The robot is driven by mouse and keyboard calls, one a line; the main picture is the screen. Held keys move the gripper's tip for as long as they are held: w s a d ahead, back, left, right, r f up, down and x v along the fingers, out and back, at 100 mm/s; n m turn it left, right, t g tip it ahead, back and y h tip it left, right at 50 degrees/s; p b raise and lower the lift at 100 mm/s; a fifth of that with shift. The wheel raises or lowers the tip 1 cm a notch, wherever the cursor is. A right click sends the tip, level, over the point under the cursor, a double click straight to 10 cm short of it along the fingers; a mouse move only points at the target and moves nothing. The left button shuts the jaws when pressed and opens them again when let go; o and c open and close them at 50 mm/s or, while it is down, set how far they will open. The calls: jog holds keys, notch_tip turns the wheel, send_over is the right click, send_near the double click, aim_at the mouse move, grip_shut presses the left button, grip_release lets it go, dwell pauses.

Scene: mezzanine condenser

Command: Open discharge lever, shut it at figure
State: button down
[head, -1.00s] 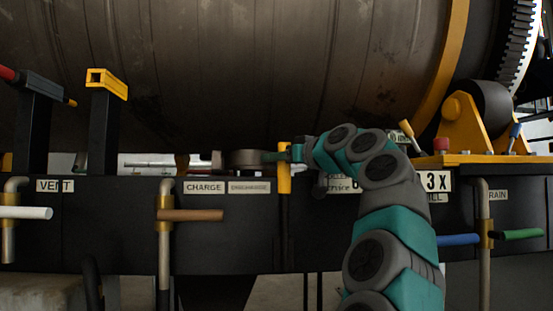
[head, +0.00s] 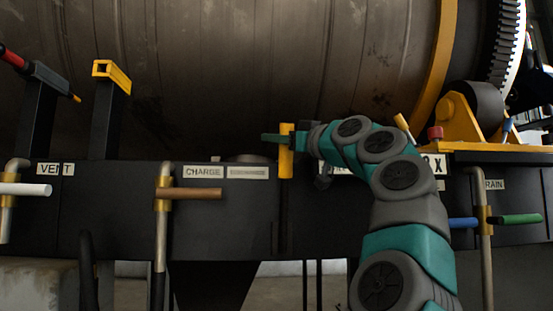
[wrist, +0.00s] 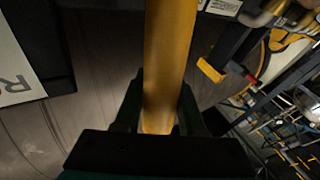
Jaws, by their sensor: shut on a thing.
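My gripper (head: 276,139) is shut on an upright yellow handle (head: 286,165) in front of the black panel, right of the CHARGE label (head: 203,172). The wrist view shows the yellow bar (wrist: 168,60) running between my fingers (wrist: 160,118). A smaller plate (head: 247,173) beside the CHARGE label is too faint to read for sure. My arm partly covers a white figure plate (head: 436,164), of which an X shows. The handle's pivot and any reading of its figure are hidden or unclear.
A brown handle (head: 195,194) and a white handle (head: 25,189) stick out at the left. Blue (head: 462,223) and green (head: 520,219) handles are at the right. A large drum (head: 260,70) fills the space above. A yellow-tipped post (head: 112,73) stands at left.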

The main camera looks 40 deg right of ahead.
jog(key=s+a+b, duration=0.1)
jog(key=b, duration=0.1)
jog(key=s+f+n+t+y+b, duration=0.1)
jog(key=b, duration=0.1)
jog(key=shift+s+a, duration=0.4)
jog(key=c, duration=0.5)
grip_release()
jog(key=shift+s, duration=0.1)
jog(key=b+v, duration=0.2)
jog(key=v, duration=0.5)
jog(key=shift+s, duration=0.25)
